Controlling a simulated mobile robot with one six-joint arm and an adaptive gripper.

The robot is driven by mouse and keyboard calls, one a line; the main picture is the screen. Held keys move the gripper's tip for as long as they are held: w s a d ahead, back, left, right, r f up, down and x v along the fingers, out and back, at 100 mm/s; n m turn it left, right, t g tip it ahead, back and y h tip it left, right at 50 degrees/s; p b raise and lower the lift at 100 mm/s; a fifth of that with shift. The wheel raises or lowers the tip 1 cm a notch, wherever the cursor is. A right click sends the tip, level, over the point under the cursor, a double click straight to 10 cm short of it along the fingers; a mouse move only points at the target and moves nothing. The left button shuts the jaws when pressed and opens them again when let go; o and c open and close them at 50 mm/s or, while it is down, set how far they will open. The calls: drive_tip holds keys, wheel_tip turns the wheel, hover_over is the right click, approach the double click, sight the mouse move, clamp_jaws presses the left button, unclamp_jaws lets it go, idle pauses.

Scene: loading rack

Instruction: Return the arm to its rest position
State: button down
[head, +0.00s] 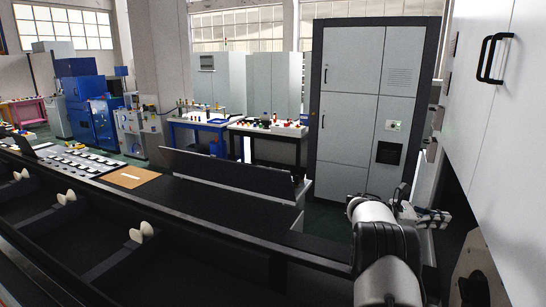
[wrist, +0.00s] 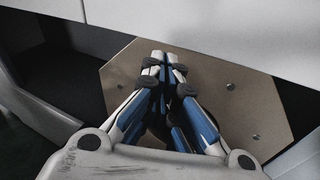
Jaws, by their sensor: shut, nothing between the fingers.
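My arm rises at the lower right of the head view, bent, with its wrist end beside the tall grey cabinet front. In the wrist view my gripper (wrist: 165,57) is shut, its two white and blue fingers together at the tips with nothing between them. The fingertips are in front of a brown-grey angular plate (wrist: 222,82) with several bolts. I cannot tell whether they touch it. In the head view the fingers are too small to make out clearly.
A large white cabinet (head: 518,120) with a black handle stands close on the right. A tall grey cabinet (head: 350,110) stands behind the arm. A long dark rack (head: 215,205) with a brown board (head: 130,177) runs across the left. Tables with small items stand behind it.

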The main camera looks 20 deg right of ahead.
drive_tip(key=s+a+r+m+t+y+b, duration=0.1)
drive_tip(key=s+a+m+t+y+b, duration=0.15)
drive_tip(key=a, duration=1.15)
drive_tip(key=s+a+r+m+t+y+b, duration=0.1)
drive_tip(key=a+r+m+t+y+b, duration=0.2)
drive_tip(key=a, duration=1.1)
drive_tip(key=s+a+f+m+t+y+b, duration=0.1)
drive_tip(key=s+a+f+m+t+y, duration=0.1)
drive_tip(key=a, duration=0.8)
drive_tip(key=s+a+f+m+t+y+b, duration=0.1)
drive_tip(key=s+a+f+t+y, duration=0.1)
drive_tip(key=s+a+f+y, duration=0.2)
drive_tip(key=s+a+f+m+t+y+b, duration=0.2)
drive_tip(key=s+a+f, duration=0.5)
drive_tip(key=s+a, duration=0.4)
drive_tip(key=a+y, duration=0.1)
drive_tip(key=a, duration=0.3)
drive_tip(key=shift+a+f+m, duration=0.15)
drive_tip(key=shift+a+m, duration=0.2)
